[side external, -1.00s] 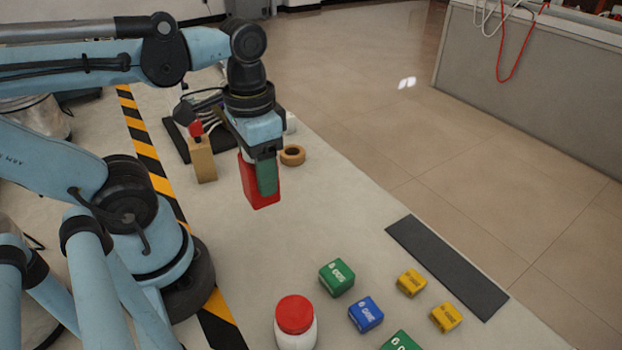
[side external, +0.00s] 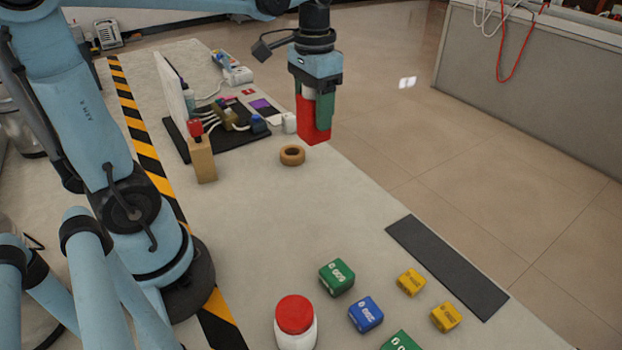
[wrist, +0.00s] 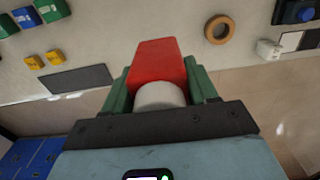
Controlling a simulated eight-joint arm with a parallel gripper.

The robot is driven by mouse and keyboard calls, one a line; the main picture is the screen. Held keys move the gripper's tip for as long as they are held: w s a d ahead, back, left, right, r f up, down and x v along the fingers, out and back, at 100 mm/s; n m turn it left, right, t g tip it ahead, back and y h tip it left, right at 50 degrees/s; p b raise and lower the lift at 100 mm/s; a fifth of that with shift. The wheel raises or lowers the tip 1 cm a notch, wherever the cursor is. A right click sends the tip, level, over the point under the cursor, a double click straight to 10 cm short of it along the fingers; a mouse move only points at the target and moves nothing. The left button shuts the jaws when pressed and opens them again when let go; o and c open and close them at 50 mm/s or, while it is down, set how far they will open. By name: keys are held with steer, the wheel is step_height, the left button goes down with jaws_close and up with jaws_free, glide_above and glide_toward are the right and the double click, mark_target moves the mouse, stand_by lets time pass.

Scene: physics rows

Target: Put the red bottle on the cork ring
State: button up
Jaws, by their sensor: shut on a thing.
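My gripper (side external: 318,100) has green fingers and is shut on the red bottle (side external: 309,127), which hangs below it above the table's right edge. In the wrist view the red bottle (wrist: 158,62) points away between the green fingers, its pale round end (wrist: 158,96) nearest my gripper. The cork ring (side external: 292,155) lies flat and empty on the table, left of and below the bottle in the side view. It also shows in the wrist view (wrist: 219,29), right of the bottle and apart from it.
A wooden block with a red top (side external: 203,158) stands left of the ring. A black board with cables (side external: 180,138) lies behind. A red-lidded white jar (side external: 296,325), several coloured boxes (side external: 336,278) and a dark mat (side external: 447,266) are in front. The table between is clear.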

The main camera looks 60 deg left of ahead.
steer(key=shift+w+a+f, duration=0.15)
steer(key=shift+w+a, duration=0.4)
steer(key=shift+w, duration=0.2)
steer(key=shift+w+a+f, duration=0.15)
steer(key=shift+a+f, duration=1.7)
steer(key=shift+a, duration=0.1)
steer(key=shift+w+a+f, duration=0.15)
steer(key=shift+a+f, duration=1.65)
steer(key=shift+a, duration=0.2)
steer(key=shift+w+a+f, duration=0.15)
steer(key=shift+a+f, duration=1.7)
steer(key=shift+a, duration=0.1)
steer(key=shift+f, duration=0.2)
steer(key=o, duration=1.2)
steer(key=shift+r, duration=0.15)
